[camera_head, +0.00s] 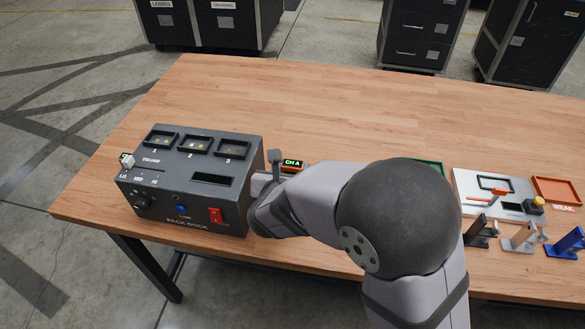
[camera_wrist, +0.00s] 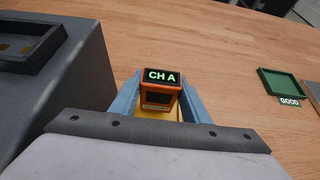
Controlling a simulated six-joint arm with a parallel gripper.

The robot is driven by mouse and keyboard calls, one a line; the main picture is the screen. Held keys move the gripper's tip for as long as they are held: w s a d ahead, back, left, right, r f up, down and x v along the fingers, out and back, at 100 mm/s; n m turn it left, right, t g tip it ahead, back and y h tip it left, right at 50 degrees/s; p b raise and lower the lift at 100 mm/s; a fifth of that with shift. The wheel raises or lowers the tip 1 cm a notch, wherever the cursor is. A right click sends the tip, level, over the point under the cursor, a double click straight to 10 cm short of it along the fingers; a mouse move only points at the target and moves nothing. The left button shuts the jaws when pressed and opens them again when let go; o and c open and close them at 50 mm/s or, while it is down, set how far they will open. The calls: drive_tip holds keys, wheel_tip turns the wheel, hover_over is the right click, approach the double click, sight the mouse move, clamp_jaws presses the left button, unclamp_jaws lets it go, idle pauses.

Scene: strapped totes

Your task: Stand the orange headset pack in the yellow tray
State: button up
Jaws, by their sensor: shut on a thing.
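The orange headset pack (camera_wrist: 160,97) is upright between the two blue-grey fingers of my gripper (camera_wrist: 159,88) in the wrist view. Its top display glows green with "CH A". In the head view the pack (camera_head: 292,166) shows just right of the grey dock, with my arm hiding much of it. My gripper (camera_head: 276,170) is shut on the pack. A yellow surface, likely the yellow tray (camera_wrist: 176,115), shows just below the pack between the fingers. Whether the pack touches or sits in it cannot be told.
The grey pack dock (camera_head: 190,180), with several controls and three empty-looking slots, stands close left of my gripper. A green "GOOD" tray (camera_wrist: 282,82), an orange "WEAK" tray (camera_head: 557,190), a white panel (camera_head: 470,185) and small stands lie right. The table's back is clear.

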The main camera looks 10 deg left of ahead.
drive_tip(key=shift+f+b, duration=0.8)
drive_tip(key=shift+b, duration=0.05)
drive_tip(key=o, duration=1.6)
drive_tip(key=shift+o, duration=0.2)
drive_tip(key=shift+r+p, duration=3.6)
drive_tip(key=shift+r, duration=0.95)
drive_tip(key=shift+d, duration=0.1)
